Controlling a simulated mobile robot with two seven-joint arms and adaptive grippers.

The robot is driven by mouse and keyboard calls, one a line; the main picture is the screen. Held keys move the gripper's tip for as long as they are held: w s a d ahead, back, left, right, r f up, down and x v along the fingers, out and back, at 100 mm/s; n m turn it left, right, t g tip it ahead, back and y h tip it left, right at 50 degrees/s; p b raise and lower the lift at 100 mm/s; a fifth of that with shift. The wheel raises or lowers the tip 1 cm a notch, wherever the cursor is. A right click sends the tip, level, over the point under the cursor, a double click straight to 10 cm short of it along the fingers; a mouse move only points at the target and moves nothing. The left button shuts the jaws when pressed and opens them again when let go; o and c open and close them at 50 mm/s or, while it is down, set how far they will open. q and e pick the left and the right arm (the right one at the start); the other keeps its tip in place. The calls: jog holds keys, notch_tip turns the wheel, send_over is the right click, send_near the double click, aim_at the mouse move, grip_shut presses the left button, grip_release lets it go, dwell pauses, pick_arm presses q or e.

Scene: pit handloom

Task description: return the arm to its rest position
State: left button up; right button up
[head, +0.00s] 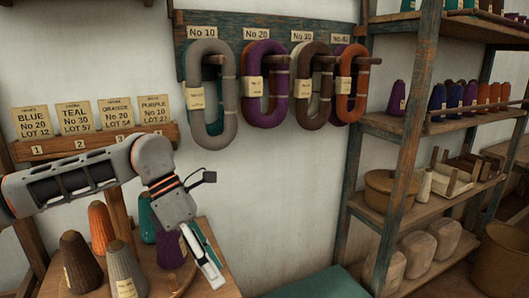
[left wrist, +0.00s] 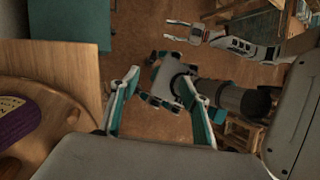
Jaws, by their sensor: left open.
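My left arm (head: 90,172) comes in from the left in the head view, bent down at the wrist. Its gripper (head: 212,268) hangs at the right side of the cone table, next to a purple cone. In the left wrist view the left gripper (left wrist: 161,78) is open, its two teal-lined fingers wide apart with nothing between them. Below it are the floor and parts of my own body.
The wooden table (head: 212,282) holds several yarn cones, including a brown cone (head: 80,262), a grey cone (head: 126,268) and a purple cone (head: 170,250). Yarn hanks (head: 210,95) hang on the wall. A shelf unit (head: 405,150) stands right. Clear wall lies between.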

pick_arm(q)
jog(key=s+d+n+g+h, duration=0.15)
jog(key=s+d+h, duration=0.3)
jog(key=d, duration=0.45)
jog(key=s+d+n+g+h, duration=0.1)
jog(key=s+d+n+h, duration=0.2)
jog(key=d+h, duration=0.45)
jog(key=w+a+f+n+t, duration=0.25)
jog(key=w+n+t, duration=0.25)
jog(key=n+t, duration=0.5)
jog(key=w+a+f+n+t, duration=0.25)
jog(key=w+n+t, duration=0.25)
jog(key=n+t, duration=0.6)
jog(key=a+f+n+y, duration=0.85)
jog(key=f+n, duration=0.35)
jog(key=f, duration=0.2)
jog(key=s+a+f+n+g+y, duration=0.1)
jog(key=s+a+f+n+y, duration=0.1)
jog(key=s+a+f, duration=0.3)
jog(key=s+a+f+n+g+y, duration=0.2)
jog(key=s+a+f, duration=0.3)
jog(key=f, duration=0.5)
jog(key=s+a+f+n+g+y, duration=0.2)
jog(key=s+a+f+n+y, duration=0.1)
jog(key=s+f, duration=0.5)
jog(key=shift+s+a+f+n, duration=0.2)
jog(key=shift+a+f+n, duration=0.05)
jog(key=shift+a+n, duration=0.7)
